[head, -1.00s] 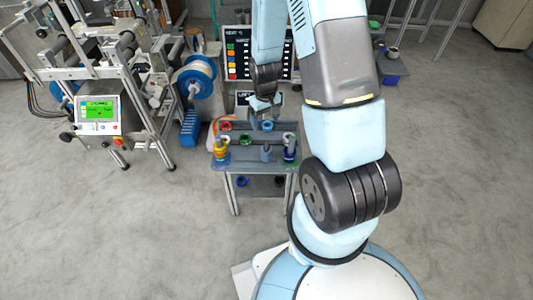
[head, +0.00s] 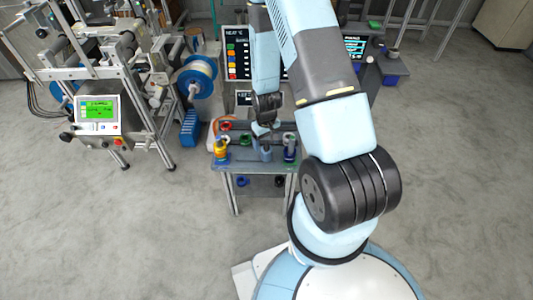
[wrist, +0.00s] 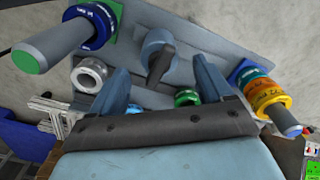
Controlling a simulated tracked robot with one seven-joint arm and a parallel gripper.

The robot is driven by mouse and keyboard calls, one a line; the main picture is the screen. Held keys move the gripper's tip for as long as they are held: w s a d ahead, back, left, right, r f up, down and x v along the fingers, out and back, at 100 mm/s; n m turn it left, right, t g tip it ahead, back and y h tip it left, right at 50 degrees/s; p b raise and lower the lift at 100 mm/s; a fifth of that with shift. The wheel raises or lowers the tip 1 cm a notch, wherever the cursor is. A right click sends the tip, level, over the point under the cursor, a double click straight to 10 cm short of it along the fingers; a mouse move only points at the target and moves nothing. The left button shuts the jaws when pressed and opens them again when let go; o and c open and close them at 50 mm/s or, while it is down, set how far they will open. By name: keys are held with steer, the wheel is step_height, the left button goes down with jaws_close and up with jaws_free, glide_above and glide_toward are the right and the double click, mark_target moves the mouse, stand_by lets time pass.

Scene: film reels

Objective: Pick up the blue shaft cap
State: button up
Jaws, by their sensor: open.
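My gripper (wrist: 162,82) is open, with its two fingers spread and nothing between the tips. In the head view my gripper (head: 264,127) is low over the small grey table (head: 233,181). A bare grey-blue post (wrist: 160,58) with a blue-grey round base stands just beyond the fingertips. A light blue cap (wrist: 291,129) ends the shaft at right in the wrist view, above yellow, orange and green rings (wrist: 263,93). This stack shows at left in the head view (head: 221,152). The shaft at left in the wrist view has a green cap (wrist: 27,61).
Dark blue rings (wrist: 97,22) surround the green-capped shaft. A white ring (wrist: 88,75) and a green ring (wrist: 187,97) lie near the fingers. A machine with a green screen (head: 99,112) stands left. The floor in front is clear.

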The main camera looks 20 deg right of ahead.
mark_target(265, 157)
steer(key=shift+f, duration=2.9)
steer(key=c, duration=1.2)
steer(key=shift+r, duration=0.1)
steer(key=shift+c, duration=0.2)
